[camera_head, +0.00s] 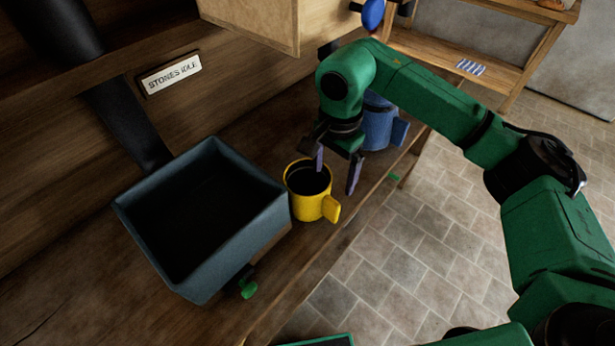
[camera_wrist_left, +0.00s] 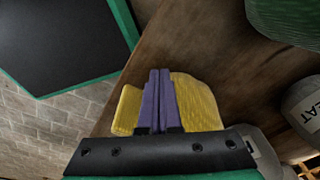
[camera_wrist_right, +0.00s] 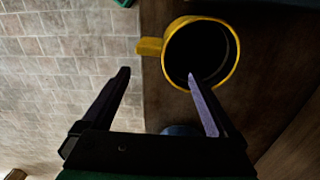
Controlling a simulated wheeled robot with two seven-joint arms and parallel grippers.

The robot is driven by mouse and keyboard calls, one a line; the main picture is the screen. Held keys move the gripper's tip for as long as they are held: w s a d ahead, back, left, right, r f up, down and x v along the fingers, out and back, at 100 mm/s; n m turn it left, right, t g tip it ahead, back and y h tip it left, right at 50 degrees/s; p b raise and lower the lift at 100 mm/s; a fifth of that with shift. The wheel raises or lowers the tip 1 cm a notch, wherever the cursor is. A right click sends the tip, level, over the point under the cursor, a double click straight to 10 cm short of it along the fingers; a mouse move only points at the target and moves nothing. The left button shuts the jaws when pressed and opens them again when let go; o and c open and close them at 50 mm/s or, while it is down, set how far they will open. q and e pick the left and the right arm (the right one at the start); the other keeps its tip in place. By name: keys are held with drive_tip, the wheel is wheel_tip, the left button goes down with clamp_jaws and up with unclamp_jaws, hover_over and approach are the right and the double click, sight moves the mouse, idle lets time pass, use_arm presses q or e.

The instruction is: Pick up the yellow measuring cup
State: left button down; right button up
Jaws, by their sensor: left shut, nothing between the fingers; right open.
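The yellow measuring cup (camera_head: 312,206) stands upright on the wooden bench, its handle toward the bench's front edge. It also shows in the right wrist view (camera_wrist_right: 232,62), dark inside. My right gripper (camera_head: 337,174) is open and empty at the cup's far side. One fingertip overlaps the cup's opening and the other is outside it; I cannot tell whether the first is inside or above the rim. My left gripper (camera_wrist_left: 160,74) is shut and empty, out of the head view. A yellow object (camera_wrist_left: 198,102) shows behind its fingers; I cannot tell if it is the same cup.
A grey-blue open bin (camera_head: 140,228) stands left of the cup, with a green knob (camera_head: 248,289) near it. A blue cup (camera_head: 378,128) stands behind my right gripper. A lettered pale sack (camera_wrist_left: 303,108) shows in the left wrist view. Tiled floor (camera_head: 390,240) lies open to the right.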

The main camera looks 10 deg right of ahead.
sight(335, 203)
drive_tip(key=s+f+p, duration=0.1)
drive_tip(key=s+f, duration=0.2)
drive_tip(key=shift+s, duration=0.25)
drive_tip(key=shift+f, duration=0.85)
drive_tip(key=f+p, duration=0.1)
drive_tip(key=f, duration=0.2)
drive_tip(key=w+f+p, duration=0.1)
drive_tip(key=f+p, duration=0.1)
drive_tip(key=f, duration=0.1)
drive_tip(key=shift+w, duration=0.2)
drive_tip(key=shift+s+f, duration=0.1)
drive_tip(key=shift+f, duration=0.2)
drive_tip(key=c, duration=0.5)
use_arm(q)
drive_tip(key=s+r, duration=0.4)
drive_tip(key=shift+s+a+r, duration=0.15)
drive_tip(key=shift+s+a, duration=0.05)
drive_tip(key=shift+s, duration=0.05)
use_arm(e)
clamp_jaws()
